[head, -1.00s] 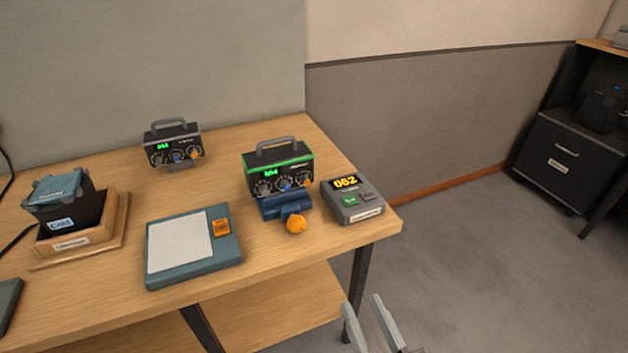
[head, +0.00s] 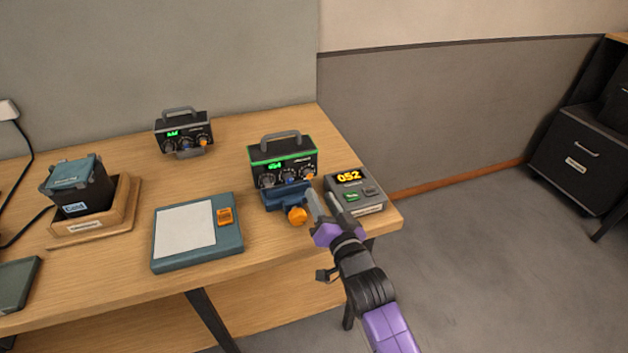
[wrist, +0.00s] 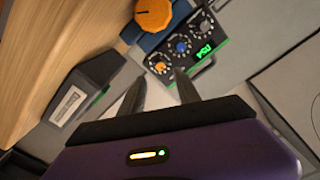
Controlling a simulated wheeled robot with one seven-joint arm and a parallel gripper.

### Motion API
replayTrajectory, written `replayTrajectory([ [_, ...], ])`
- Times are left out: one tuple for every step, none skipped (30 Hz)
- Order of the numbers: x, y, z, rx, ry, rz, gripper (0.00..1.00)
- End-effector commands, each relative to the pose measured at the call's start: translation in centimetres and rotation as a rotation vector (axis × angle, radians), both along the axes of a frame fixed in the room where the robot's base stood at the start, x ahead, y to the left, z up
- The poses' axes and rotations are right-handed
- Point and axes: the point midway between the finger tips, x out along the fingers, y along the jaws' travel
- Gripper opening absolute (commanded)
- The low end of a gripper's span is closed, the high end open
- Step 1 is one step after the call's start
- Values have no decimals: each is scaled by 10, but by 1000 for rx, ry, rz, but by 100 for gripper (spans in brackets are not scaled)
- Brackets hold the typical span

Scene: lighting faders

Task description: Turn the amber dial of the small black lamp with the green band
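The small black lamp with the green band (head: 262,158) stands near the table's right end, a green readout and a row of dials on its front. Its amber dial (head: 308,174) is at the right of that row; in the wrist view the amber dial (wrist: 160,67) lies just beyond my fingertips. My gripper (head: 320,193) is in front of the lamp's right side. Its two fingers are apart with nothing between them, also in the wrist view (wrist: 160,78). They look short of the dial; contact is not visible.
A blue clamp (head: 280,196) with a larger orange knob (head: 297,215) sits before the lamp. A grey box (head: 370,205) reading 052 stands close on the right. A similar black lamp (head: 184,133) without green band is behind left; a teal pad (head: 231,250) lies left.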

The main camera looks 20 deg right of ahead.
Motion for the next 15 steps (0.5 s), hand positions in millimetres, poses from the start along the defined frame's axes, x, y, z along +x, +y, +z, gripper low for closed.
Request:
replayTrajectory([
  [6, 0, 0, -3, -1, 1, 39],
  [10, 0, 0, -4, -2, 1, 39],
  [16, 1, 1, -4, -3, 1, 39],
  [21, 1, 0, -3, -2, 1, 39],
  [26, 0, 1, -5, -3, 1, 39],
  [31, 1, 0, -4, -2, 1, 39],
  [36, 1, 0, -5, -3, 2, 39],
  [40, 1, 0, -4, -2, 1, 39],
  [46, 1, 1, -4, -3, 1, 39],
  [50, 1, 0, -3, -3, 1, 39],
  [53, 1, 0, -4, -1, 0, 39],
  [58, 0, 0, -4, -2, 0, 39],
  [60, 0, 0, -4, -1, 0, 39],
  [63, 0, 0, -4, -1, 0, 39],
  [65, 0, 0, -3, -1, 0, 39],
])
